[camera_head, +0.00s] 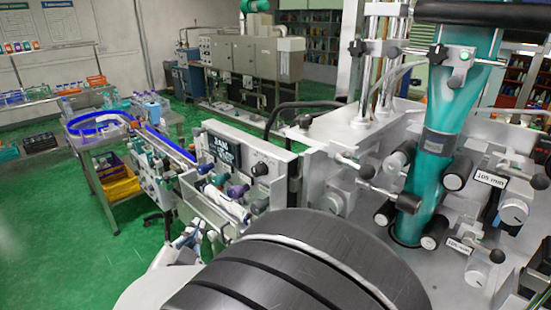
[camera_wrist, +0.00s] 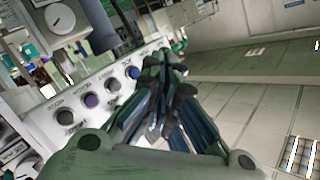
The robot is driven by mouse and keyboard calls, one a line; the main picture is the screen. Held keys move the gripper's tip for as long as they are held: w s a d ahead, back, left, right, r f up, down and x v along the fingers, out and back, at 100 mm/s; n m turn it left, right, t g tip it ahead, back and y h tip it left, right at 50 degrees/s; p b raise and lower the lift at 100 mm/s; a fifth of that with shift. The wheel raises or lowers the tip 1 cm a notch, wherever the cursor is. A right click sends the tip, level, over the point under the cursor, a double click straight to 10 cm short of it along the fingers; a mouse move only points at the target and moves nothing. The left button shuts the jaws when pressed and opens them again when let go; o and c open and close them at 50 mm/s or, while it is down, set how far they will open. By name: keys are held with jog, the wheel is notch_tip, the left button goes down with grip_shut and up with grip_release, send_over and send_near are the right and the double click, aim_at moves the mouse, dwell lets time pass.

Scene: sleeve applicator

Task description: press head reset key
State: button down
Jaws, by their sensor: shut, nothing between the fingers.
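In the wrist view, a white control panel (camera_wrist: 80,120) carries a slanting row of round keys. They include a dark grey key (camera_wrist: 65,117), a purple key (camera_wrist: 91,101), a grey key (camera_wrist: 114,85) and a blue key (camera_wrist: 133,72). Their small labels are too blurred to read, so I cannot tell which is the head reset key. My gripper (camera_wrist: 172,62) is shut and empty. Its fingertips are at the far end of the row, just right of the blue key, and hide what lies behind them. I cannot tell whether they touch the panel.
In the head view, the machine's metal deck (camera_head: 335,130) and a teal sleeve tube (camera_head: 435,150) with rollers fill the right. Green floor (camera_head: 50,240) is open at lower left.

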aim_at(242, 201)
jog(key=shift+s, duration=0.2)
jog(key=shift+d, duration=0.1)
jog(key=w+d+b, duration=0.1)
jog(key=w+d, duration=0.4)
jog(key=w, duration=0.2)
jog(key=shift+d+b, duration=0.3)
jog(key=shift+d, duration=0.1)
dwell(1.3)
jog(key=shift+w+d, duration=0.2)
jog(key=shift+w, duration=0.1)
jog(key=shift+w+d+b, duration=0.25)
jog(key=shift+w+b, duration=0.05)
jog(key=shift+b, duration=0.1)
dwell(0.8)
jog(key=shift+s+a, duration=0.5)
jog(key=shift+s, duration=0.15)
jog(key=shift+a, duration=0.1)
